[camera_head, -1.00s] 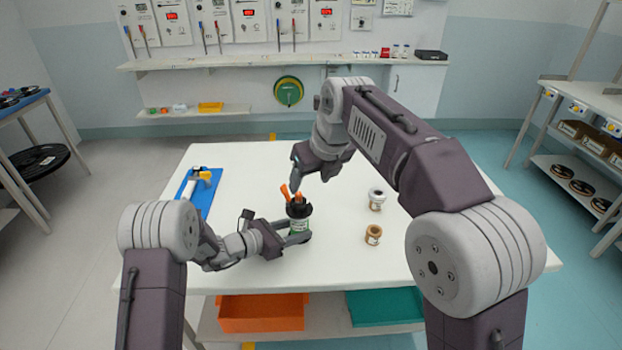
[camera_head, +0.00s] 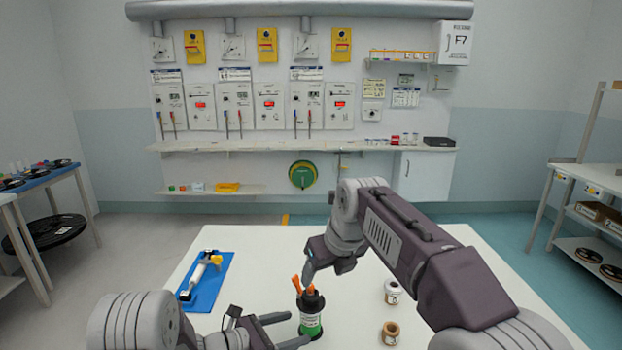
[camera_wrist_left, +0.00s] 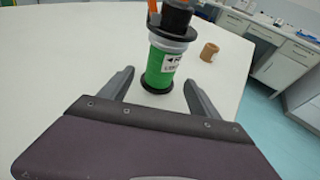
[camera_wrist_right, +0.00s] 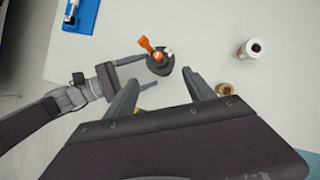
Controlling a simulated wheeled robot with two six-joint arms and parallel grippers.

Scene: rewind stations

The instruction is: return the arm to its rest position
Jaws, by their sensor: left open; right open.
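A green spool (camera_head: 311,326) with a white label and black flanges stands upright on the white table (camera_head: 450,240). A black part with orange levers (camera_wrist_right: 150,45) sits on top of it. My left gripper (camera_head: 293,330) is open at table level, left of the spool. In the left wrist view the spool (camera_wrist_left: 160,67) stands just ahead, between the lines of the open fingers (camera_wrist_left: 158,80). My right gripper (camera_head: 318,268) is open and empty above and close to the spool's top. It also shows in the right wrist view (camera_wrist_right: 163,82), short of the levers.
A white spool (camera_head: 392,292) and a tan spool (camera_head: 390,333) stand right of the green one. A blue board (camera_head: 190,291) with a white and yellow tool lies at the table's left. Shelves (camera_head: 300,146) line the far wall. The table's right side is clear.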

